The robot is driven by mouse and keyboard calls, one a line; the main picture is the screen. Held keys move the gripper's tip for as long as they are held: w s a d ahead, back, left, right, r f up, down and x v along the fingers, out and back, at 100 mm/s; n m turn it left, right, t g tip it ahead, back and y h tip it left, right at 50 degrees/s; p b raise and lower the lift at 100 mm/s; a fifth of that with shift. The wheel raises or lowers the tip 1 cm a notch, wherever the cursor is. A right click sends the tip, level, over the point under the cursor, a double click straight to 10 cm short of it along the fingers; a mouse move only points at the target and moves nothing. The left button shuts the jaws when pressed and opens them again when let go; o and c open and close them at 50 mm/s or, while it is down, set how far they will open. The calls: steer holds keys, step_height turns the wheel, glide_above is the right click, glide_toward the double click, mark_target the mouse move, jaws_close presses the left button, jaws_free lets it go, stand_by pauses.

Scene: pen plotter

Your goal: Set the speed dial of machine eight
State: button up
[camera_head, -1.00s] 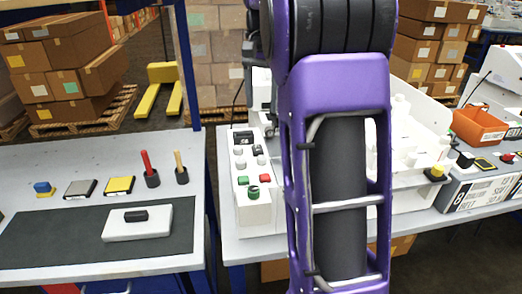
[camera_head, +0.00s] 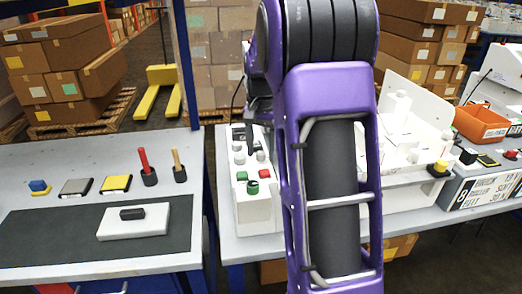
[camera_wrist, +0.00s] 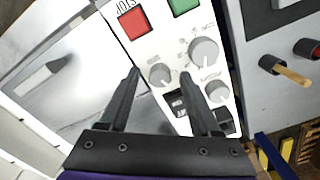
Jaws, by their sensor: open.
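The white control panel (camera_head: 254,207) stands on the bench left of my arm, with several grey dials, a red button and a green button. In the wrist view the panel (camera_wrist: 137,59) shows a small grey dial (camera_wrist: 160,74), a large grey dial (camera_wrist: 204,50) and another dial (camera_wrist: 217,91). My gripper (camera_wrist: 160,73) is open above the panel, its fingertips on either side of the small dial in that view. Contact cannot be told. No dial label is readable as speed. My arm hides part of the panel in the head view.
Right of my arm are a white machine (camera_head: 402,150), an orange bin (camera_head: 480,123) and a plate marked 8 (camera_head: 478,190). The left table holds a white block (camera_head: 134,222) on a dark mat, plus a red-handled and a wooden-handled tool.

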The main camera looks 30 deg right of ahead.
jaws_close()
stand_by(0.3)
steer(key=shift+n, duration=0.3)
steer(key=n+p, duration=0.2)
steer(key=n, duration=0.1)
steer(key=shift+r, duration=0.1)
steer(key=shift+n+p, duration=0.95)
steer(key=shift+n, duration=1.75)
jaws_free()
